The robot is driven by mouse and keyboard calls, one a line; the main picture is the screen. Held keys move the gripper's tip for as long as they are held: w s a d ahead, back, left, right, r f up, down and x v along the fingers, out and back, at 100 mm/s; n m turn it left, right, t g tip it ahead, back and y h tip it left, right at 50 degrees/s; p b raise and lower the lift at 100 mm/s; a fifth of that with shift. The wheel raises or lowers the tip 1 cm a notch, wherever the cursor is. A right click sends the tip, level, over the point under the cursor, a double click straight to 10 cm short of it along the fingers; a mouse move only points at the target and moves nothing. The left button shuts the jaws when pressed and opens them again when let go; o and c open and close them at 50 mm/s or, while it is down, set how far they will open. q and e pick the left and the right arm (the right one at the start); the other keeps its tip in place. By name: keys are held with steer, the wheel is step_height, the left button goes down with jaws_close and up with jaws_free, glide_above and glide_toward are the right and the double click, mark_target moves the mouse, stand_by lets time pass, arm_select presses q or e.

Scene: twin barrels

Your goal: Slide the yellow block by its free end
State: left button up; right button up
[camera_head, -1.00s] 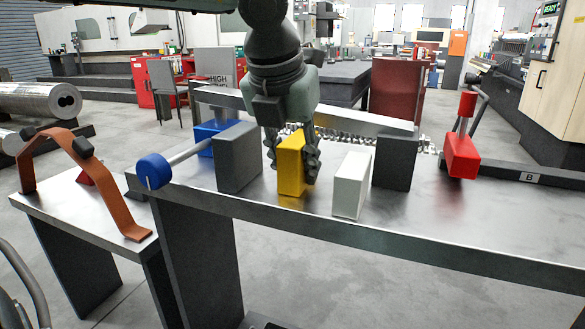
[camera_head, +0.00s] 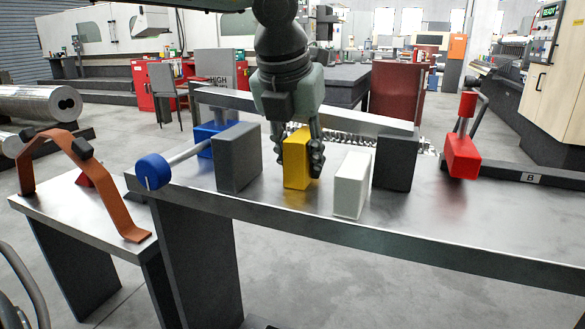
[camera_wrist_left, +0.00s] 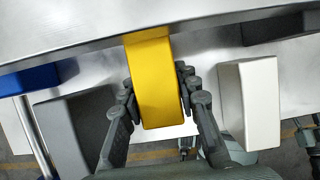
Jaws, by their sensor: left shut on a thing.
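The yellow block (camera_head: 296,165) stands upright on the steel bench, between a grey block (camera_head: 237,160) and a white block (camera_head: 350,188). My left gripper (camera_head: 300,168) comes down from above with one finger on each side of the yellow block and is shut on it. The left wrist view shows the yellow block (camera_wrist_left: 156,85) between the two fingers (camera_wrist_left: 157,103), with its far end reaching up to a steel rail. The fingers hide part of its sides. My right gripper is not in view.
The steel bench (camera_head: 440,225) has free room in front of the dark block (camera_head: 396,165). A steel rail (camera_head: 345,121) runs behind the blocks. A blue-ended rod (camera_head: 152,170) lies at left, and a red clamp (camera_head: 462,157) stands at right.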

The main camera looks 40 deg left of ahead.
arm_select(q)
steer(key=shift+w+a+r, duration=0.15)
steer(key=shift+w, duration=0.5)
